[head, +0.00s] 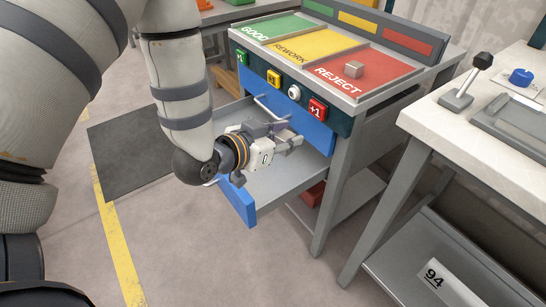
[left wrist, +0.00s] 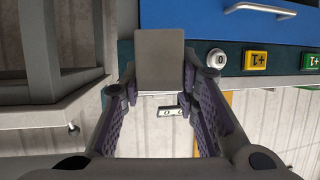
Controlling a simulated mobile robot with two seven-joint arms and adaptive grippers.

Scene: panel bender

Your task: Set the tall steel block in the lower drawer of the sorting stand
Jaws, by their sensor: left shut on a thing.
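The tall steel block (left wrist: 159,60) shows in the left wrist view as a plain grey face between the fingertips of my left gripper (left wrist: 160,85). In the head view my left gripper (head: 275,135) is shut on it, over the pulled-out lower drawer (head: 285,180). The block is hard to tell from the fingers there. The lower drawer has a grey floor and a blue front (head: 237,204); its visible floor is bare. The sorting stand (head: 345,130) carries the drawers below its coloured top. My right gripper is not in view.
The upper drawer's blue front (head: 314,128) is shut, close behind my gripper. A small grey cube (head: 354,69) sits on the red REJECT area. Buttons (head: 318,109) line the stand's edge. A white-topped table (head: 480,140) stands at right. A dark mat (head: 130,150) lies on the floor.

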